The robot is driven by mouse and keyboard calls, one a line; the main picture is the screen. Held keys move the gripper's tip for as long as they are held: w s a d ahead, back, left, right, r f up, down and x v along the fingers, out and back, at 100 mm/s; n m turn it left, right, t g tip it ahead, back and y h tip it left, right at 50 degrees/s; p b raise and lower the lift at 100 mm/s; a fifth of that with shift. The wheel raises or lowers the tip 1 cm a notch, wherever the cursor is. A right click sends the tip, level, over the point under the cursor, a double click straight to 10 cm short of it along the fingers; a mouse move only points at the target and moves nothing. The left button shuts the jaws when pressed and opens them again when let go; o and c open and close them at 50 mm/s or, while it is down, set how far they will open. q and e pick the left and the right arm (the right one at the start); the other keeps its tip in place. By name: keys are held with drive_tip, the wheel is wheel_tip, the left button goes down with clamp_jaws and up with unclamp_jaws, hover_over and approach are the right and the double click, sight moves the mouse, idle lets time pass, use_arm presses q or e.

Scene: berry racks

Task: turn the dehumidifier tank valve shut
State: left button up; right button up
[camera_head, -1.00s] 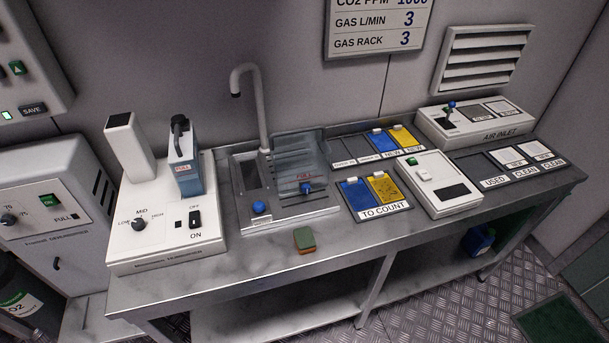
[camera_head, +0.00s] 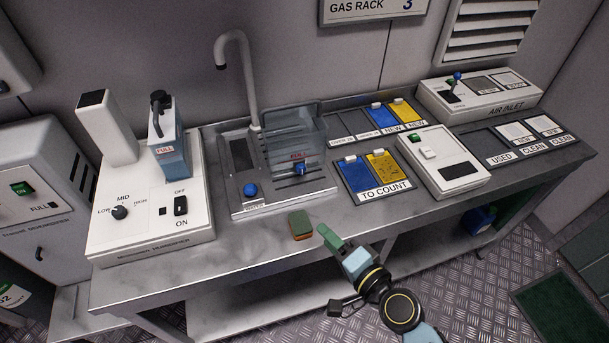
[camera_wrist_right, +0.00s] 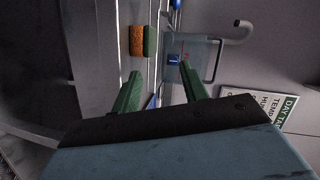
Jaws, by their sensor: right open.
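A clear grey tank (camera_head: 296,135) with a red FULL mark stands in the bench's sink unit. A blue valve knob (camera_head: 301,168) sits low on its front, with a dark bar beside it. The tank (camera_wrist_right: 200,47) and the blue valve (camera_wrist_right: 174,59) also show in the right wrist view, beyond the fingertips. My right gripper (camera_head: 328,236) is at the bench's front edge, in front of and apart from the valve. Its green fingers (camera_wrist_right: 160,80) are open and empty in the wrist view. My left gripper is not in view.
A green and orange sponge (camera_head: 300,225) lies on the bench front, between my right gripper and the sink unit. A blue knob (camera_head: 250,190) and a curved tap (camera_head: 238,75) are left of the tank. The TO COUNT tray (camera_head: 385,197) is right.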

drive_tip(key=w+d+r+m+t+h, duration=0.2)
drive_tip(key=w+r+m+t+h, duration=0.55)
drive_tip(key=m, duration=0.85)
drive_tip(key=m+g+y+b, duration=0.1)
drive_tip(key=m+g+y, duration=0.2)
drive_tip(key=m+g, duration=0.5)
approach(302, 170)
drive_tip(key=shift+w+a+f+t+h+b, duration=0.25)
drive_tip(key=shift+w+a+f+b, duration=0.25)
drive_tip(key=shift+w+b, duration=0.2)
drive_tip(key=b+x, duration=0.1)
drive_tip(key=x, duration=0.4)
drive_tip(key=shift+w+a+f, duration=0.1)
drive_tip(key=shift+w, duration=0.35)
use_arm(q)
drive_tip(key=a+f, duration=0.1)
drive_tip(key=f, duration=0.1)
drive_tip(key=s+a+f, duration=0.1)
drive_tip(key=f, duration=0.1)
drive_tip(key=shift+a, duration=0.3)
use_arm(e)
drive_tip(key=shift+c, duration=0.3)
